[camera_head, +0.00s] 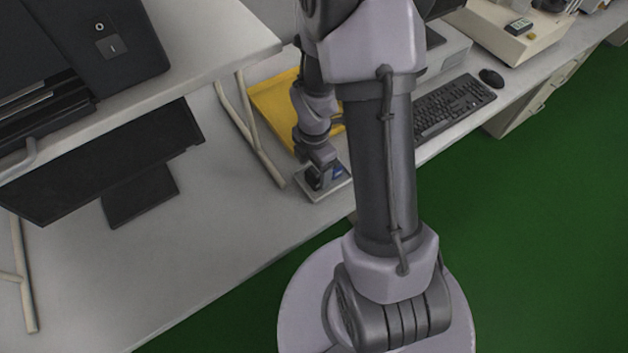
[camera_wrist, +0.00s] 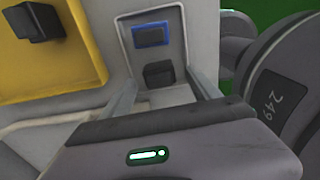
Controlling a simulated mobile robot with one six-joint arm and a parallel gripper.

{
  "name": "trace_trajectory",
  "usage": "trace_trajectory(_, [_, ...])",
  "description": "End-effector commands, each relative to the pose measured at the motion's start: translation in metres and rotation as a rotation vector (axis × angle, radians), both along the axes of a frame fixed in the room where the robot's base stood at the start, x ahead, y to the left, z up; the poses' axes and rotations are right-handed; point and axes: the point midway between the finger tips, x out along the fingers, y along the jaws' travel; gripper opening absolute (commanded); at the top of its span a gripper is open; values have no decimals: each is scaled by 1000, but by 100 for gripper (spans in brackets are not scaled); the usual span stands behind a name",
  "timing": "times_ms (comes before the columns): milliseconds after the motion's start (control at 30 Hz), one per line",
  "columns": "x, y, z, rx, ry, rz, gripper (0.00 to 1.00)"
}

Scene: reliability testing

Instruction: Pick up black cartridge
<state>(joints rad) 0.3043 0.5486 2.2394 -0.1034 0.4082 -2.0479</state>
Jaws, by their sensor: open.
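A small black block (camera_wrist: 159,74), which looks like the black cartridge, sits in the lower part of a shallow grey tray (camera_wrist: 178,46) in the wrist view. A blue block (camera_wrist: 150,34) lies in the same tray just above it. My gripper (camera_wrist: 162,84) is open, with one finger on each side of the black block. I cannot tell whether the fingers touch it. In the head view my gripper (camera_head: 318,182) is low over the grey tray (camera_head: 334,190) near the bench's front edge, and it hides most of the black block. The blue block (camera_head: 338,172) shows beside it.
A yellow tray (camera_wrist: 72,72) lies left of the grey tray in the wrist view, with another black block (camera_wrist: 34,22) on it. A keyboard (camera_head: 455,105) and mouse (camera_head: 491,78) lie to the right in the head view. A raised shelf (camera_head: 215,40) and dark monitor (camera_head: 110,165) stand left.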

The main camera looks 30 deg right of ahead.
Motion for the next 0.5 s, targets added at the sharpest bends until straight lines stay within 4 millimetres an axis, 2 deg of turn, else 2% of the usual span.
trace_trajectory(33, [0,-1,-18,1,2,0,71])
trace_trajectory(100, [0,0,-29,1,2,-1,71])
trace_trajectory(300, [1,0,-28,0,0,-1,71])
trace_trajectory(367, [1,0,-27,0,0,-1,61])
trace_trajectory(500, [0,0,-27,0,0,-1,34])
